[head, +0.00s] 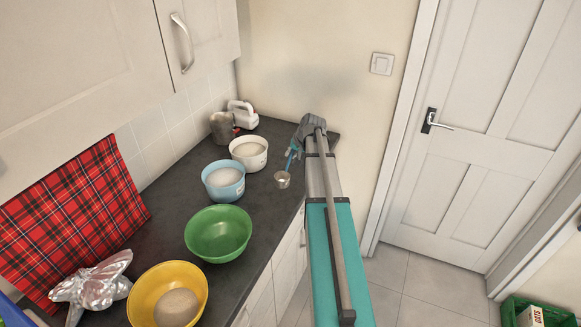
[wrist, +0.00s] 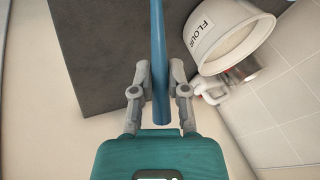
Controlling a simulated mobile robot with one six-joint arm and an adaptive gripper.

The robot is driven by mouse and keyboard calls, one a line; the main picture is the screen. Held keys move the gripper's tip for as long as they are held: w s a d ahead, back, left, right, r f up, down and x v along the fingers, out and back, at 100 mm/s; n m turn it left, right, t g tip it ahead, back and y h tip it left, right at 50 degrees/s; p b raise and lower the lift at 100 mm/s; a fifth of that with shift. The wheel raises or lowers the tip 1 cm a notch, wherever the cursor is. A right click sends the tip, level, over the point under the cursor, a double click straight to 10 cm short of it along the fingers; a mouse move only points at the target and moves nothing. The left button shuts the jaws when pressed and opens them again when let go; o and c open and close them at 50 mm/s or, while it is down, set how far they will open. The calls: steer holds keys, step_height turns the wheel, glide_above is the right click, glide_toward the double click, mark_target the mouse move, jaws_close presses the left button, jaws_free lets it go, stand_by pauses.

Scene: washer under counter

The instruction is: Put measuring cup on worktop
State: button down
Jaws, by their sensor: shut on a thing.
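The measuring cup is a small metal cup (head: 283,180) with a blue handle, and it shows over the front part of the dark worktop (head: 257,207). My gripper (head: 296,147) is shut on its handle, above the worktop's right end. In the wrist view the blue handle (wrist: 159,45) runs between the two fingers of my gripper (wrist: 160,92). The metal bowl of the cup is out of sight there. I cannot tell whether the cup touches the worktop or hangs just above it.
A white flour container (head: 248,152), a blue bowl (head: 223,180), a green bowl (head: 218,234) and a yellow bowl (head: 168,296) line the worktop. A metal jug (head: 221,127) and a white mixer (head: 242,114) stand behind. Bare worktop surrounds the cup's front side.

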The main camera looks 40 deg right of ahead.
steer(key=shift+w+d+f, duration=0.15)
steer(key=shift+w+f, duration=0.1)
steer(key=shift+f, duration=0.1)
steer(key=shift+w+d+f+b, duration=0.1)
steer(key=shift+w+f+b, duration=0.1)
steer(key=shift+f+b, duration=0.85)
steer(key=shift+w+d+f+b, duration=0.1)
steer(key=shift+w+f+b, duration=0.05)
steer(key=shift+f+b, duration=0.9)
steer(key=c, duration=0.6)
jaws_free()
steer(key=shift+c, duration=0.2)
steer(key=shift+r, duration=0.15)
